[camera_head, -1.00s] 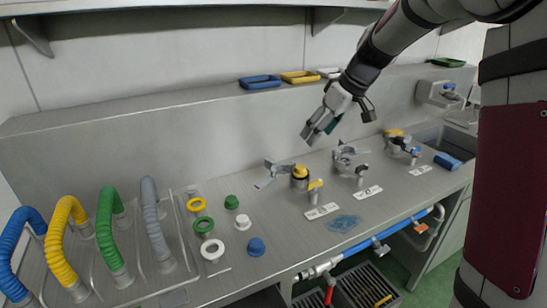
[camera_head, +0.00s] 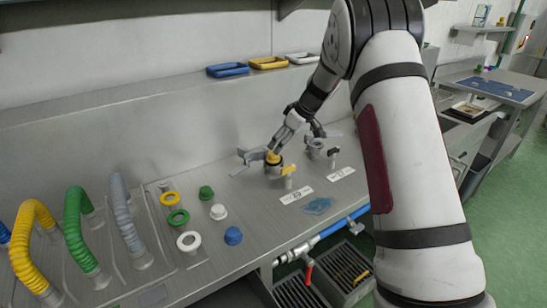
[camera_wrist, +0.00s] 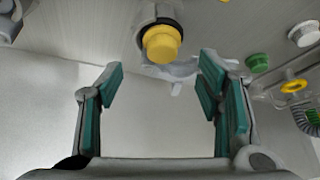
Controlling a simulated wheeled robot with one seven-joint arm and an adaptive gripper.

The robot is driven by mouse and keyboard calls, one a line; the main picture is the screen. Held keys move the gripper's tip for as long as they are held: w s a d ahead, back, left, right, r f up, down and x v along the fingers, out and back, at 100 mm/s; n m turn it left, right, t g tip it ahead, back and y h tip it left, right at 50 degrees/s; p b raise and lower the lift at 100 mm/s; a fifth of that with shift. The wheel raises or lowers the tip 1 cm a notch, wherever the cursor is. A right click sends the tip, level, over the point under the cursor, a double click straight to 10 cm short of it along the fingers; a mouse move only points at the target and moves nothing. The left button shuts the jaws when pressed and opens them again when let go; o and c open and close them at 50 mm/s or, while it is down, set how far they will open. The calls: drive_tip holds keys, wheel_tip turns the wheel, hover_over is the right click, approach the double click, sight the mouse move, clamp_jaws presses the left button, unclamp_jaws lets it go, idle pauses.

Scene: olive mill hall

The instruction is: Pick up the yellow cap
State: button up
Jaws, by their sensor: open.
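The yellow cap (camera_head: 273,157) sits on a dark-collared round fitting on the metal counter, beside a grey clamp (camera_head: 251,157). In the wrist view the yellow cap (camera_wrist: 161,44) lies above the gap between my fingers, roughly centred between them sideways. My gripper (camera_wrist: 160,85) is open and empty, with green pads on both fingers. In the head view my gripper (camera_head: 284,138) is just above and right of the cap; whether it touches cannot be told.
A yellow-handled valve (camera_head: 289,170) and another grey fitting (camera_head: 316,147) stand close by on the right. Loose green, white and blue caps, such as the blue cap (camera_head: 233,235), lie to the left. The wall ledge behind holds trays, including a blue tray (camera_head: 228,70).

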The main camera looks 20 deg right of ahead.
sight(273, 156)
drive_tip(key=shift+p+x, duration=0.4)
drive_tip(key=shift+x, duration=2.4)
drive_tip(key=shift+a, duration=0.1)
drive_tip(key=c, duration=1.3)
